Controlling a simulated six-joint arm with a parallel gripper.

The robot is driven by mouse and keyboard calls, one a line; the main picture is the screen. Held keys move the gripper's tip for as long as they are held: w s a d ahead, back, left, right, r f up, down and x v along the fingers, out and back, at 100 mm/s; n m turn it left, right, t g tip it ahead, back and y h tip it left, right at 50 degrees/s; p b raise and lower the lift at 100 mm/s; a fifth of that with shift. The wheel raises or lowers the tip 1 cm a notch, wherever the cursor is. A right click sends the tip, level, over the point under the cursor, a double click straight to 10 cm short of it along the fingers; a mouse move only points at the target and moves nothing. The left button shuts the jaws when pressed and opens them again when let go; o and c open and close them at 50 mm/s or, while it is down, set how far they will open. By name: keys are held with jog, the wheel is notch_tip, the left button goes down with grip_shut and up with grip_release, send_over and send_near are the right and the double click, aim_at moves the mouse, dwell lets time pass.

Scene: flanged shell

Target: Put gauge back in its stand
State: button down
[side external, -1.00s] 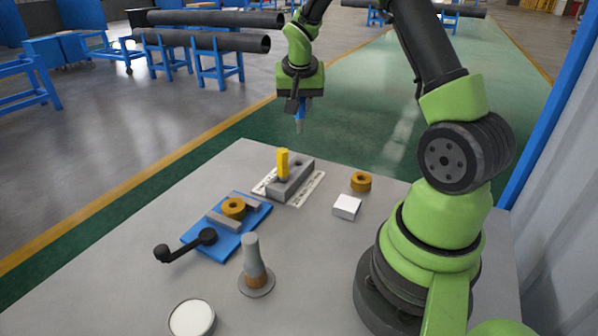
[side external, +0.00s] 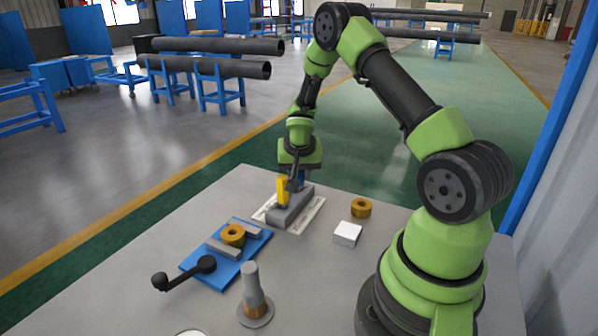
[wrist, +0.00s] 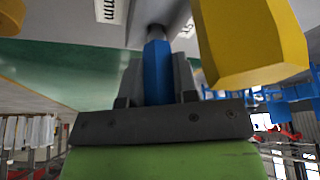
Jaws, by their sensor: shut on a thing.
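My gripper (side external: 297,181) is shut on the blue hexagonal handle of a gauge (wrist: 157,72). It is low over the grey block stand (side external: 288,209). In the wrist view the gauge's metal pin points at the stand's underside-lit grey face (wrist: 160,10); I cannot tell whether the tip is in the hole. A second gauge with a yellow handle (side external: 282,191) stands upright in the stand beside my gripper. Its yellow handle (wrist: 255,40) looms close at the right in the wrist view. In the side view my fingers mostly hide the blue handle.
The stand rests on a white marked sheet (side external: 312,214). A brass ring (side external: 361,208) and a white block (side external: 347,234) lie to its right. A blue fixture (side external: 250,244) with a brass ring and a black crank is front left. A grey tapered post (side external: 252,285) stands in front.

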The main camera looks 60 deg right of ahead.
jog(key=shift+f, duration=0.15)
jog(key=c, duration=0.9)
grip_release()
jog(key=s+a+r+n+t+y, duration=0.15)
jog(key=s+a+r, duration=0.25)
jog(key=a+r, duration=0.55)
jog(key=s+a+r+n+t, duration=0.1)
jog(key=s+a+r+n, duration=0.15)
jog(key=a+r, duration=0.7)
jog(key=s+a+r+n+y, duration=0.1)
jog(key=s+a+r, duration=0.1)
jog(key=s, duration=0.1)
jog(key=s+a+r+n+t+y, duration=0.1)
jog(key=s+a+r+y, duration=0.1)
jog(key=s, duration=0.2)
jog(key=s+a+r+n+t+y, duration=0.1)
jog(key=s+a+r+n, duration=0.1)
jog(key=s, duration=0.1)
jog(key=shift+s+a+r+t, duration=0.1)
jog(key=shift+s+r+t, duration=0.05)
jog(key=shift+s+t, duration=0.15)
